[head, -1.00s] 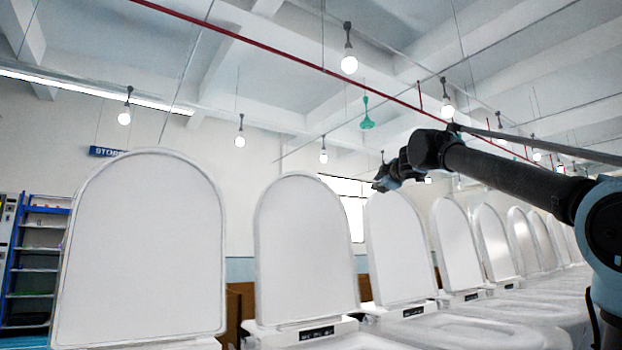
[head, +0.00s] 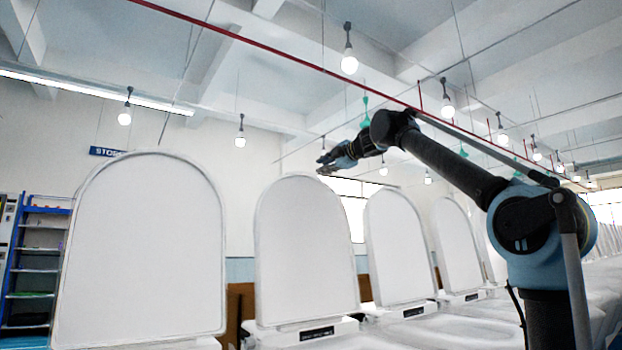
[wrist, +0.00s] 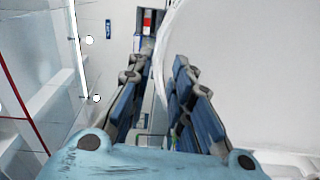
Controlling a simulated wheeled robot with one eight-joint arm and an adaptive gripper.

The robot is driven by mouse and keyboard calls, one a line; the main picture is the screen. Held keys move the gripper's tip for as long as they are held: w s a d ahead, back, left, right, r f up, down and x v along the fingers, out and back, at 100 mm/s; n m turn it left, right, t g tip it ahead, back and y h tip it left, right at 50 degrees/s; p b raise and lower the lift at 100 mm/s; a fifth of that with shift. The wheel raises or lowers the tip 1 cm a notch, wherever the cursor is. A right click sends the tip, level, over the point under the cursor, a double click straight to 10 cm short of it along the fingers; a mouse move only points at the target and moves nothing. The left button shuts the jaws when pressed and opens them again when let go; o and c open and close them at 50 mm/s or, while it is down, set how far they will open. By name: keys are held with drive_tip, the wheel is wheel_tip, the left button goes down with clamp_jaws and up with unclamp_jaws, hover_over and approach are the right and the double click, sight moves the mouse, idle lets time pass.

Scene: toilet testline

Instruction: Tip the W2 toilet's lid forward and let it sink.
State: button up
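Several white toilets stand in a row with lids raised upright. In the head view, the large lid (head: 140,250) is nearest at the left, and the second lid (head: 306,250) stands right of it. I cannot read which one is W2. My gripper (head: 325,163) appears just above and right of the second lid's top edge; contact is not visible. In the wrist view, my gripper (wrist: 155,75) has its two blue-padded fingers apart with nothing held between them. A white lid (wrist: 250,80) fills the right side there, its curved edge showing behind the right finger.
A third raised lid (head: 398,245) and more toilets continue to the right, partly behind my arm. Lamps (head: 349,64) and a red pipe hang overhead.

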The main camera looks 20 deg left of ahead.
sight(308, 174)
drive_tip(key=shift+x, duration=5.15)
drive_tip(key=shift+c, duration=0.2)
clamp_jaws()
